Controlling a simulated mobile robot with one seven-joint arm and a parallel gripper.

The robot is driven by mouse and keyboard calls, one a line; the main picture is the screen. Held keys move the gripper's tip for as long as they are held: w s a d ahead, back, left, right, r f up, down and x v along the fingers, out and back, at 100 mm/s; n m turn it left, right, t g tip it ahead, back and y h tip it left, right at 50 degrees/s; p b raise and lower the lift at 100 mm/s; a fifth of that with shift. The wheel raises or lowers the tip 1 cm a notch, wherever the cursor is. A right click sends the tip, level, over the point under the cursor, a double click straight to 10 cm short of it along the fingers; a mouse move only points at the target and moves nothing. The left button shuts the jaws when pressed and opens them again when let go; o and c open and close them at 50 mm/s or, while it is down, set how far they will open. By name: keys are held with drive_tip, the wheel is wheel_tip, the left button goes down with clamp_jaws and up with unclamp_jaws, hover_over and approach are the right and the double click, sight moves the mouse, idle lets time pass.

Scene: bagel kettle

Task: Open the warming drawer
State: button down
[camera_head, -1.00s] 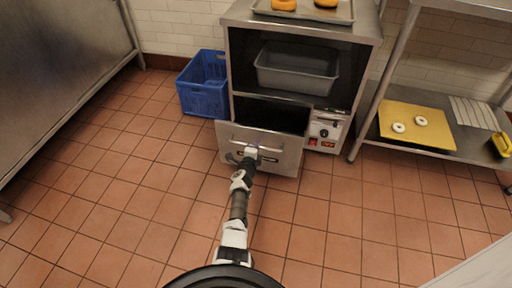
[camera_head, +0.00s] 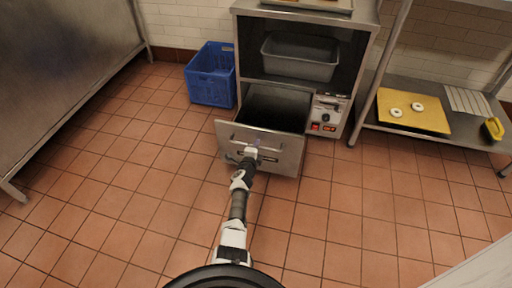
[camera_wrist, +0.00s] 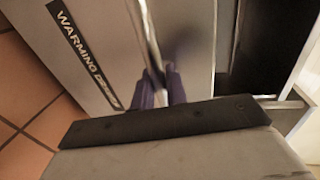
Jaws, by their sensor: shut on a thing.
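The warming drawer (camera_head: 283,162) is the low steel drawer of the cabinet (camera_head: 300,22). It stands well out from the cabinet, and its dark inside shows behind the front panel. My gripper (camera_head: 250,152) is at the bar handle on the drawer front. In the wrist view my gripper's purple-grey fingers (camera_wrist: 160,88) are shut on the handle bar (camera_wrist: 150,40), beside the "WARMING" label (camera_wrist: 85,55) on the drawer front. The fingertips' exact contact is partly hidden.
A blue crate (camera_head: 211,76) stands left of the cabinet. A control panel (camera_head: 326,114) is right of the drawer opening. A grey pan (camera_head: 300,58) sits in the upper bay. A rack with a yellow board (camera_head: 412,120) is at right. Tiled floor is clear around my arm.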

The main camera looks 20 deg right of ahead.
idle(0.4)
drive_tip(key=c, duration=1.5)
unclamp_jaws()
drive_tip(key=shift+s, duration=0.15)
